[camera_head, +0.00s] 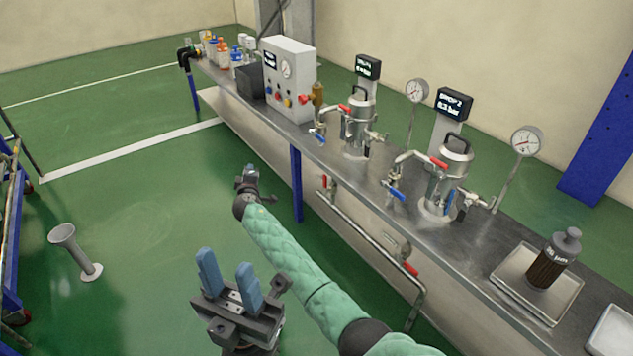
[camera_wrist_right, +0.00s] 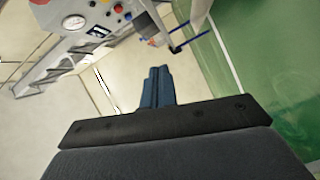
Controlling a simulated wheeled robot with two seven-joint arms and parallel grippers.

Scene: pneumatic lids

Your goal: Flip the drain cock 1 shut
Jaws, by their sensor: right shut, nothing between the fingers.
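Two steel vessels stand on the bench, each with red- and blue-handled valves: the farther vessel (camera_head: 357,128) and the nearer vessel (camera_head: 446,188). Below the bench top are a farther red handle (camera_head: 325,182) and a nearer red handle (camera_head: 411,268) on the pipework. No label shows which is drain cock 1. My right gripper (camera_head: 250,171) is over the floor, left of the bench and apart from the valves. Its blue fingers (camera_wrist_right: 157,86) are together and empty in the right wrist view. My left gripper (camera_head: 226,268) is lower, open and empty, its two blue fingers apart.
The bench (camera_head: 480,243) runs from back left to front right, on blue legs (camera_head: 296,182). A control box (camera_head: 289,80), gauges and a tray (camera_head: 510,285) with a dark bottle (camera_head: 551,262) stand on it.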

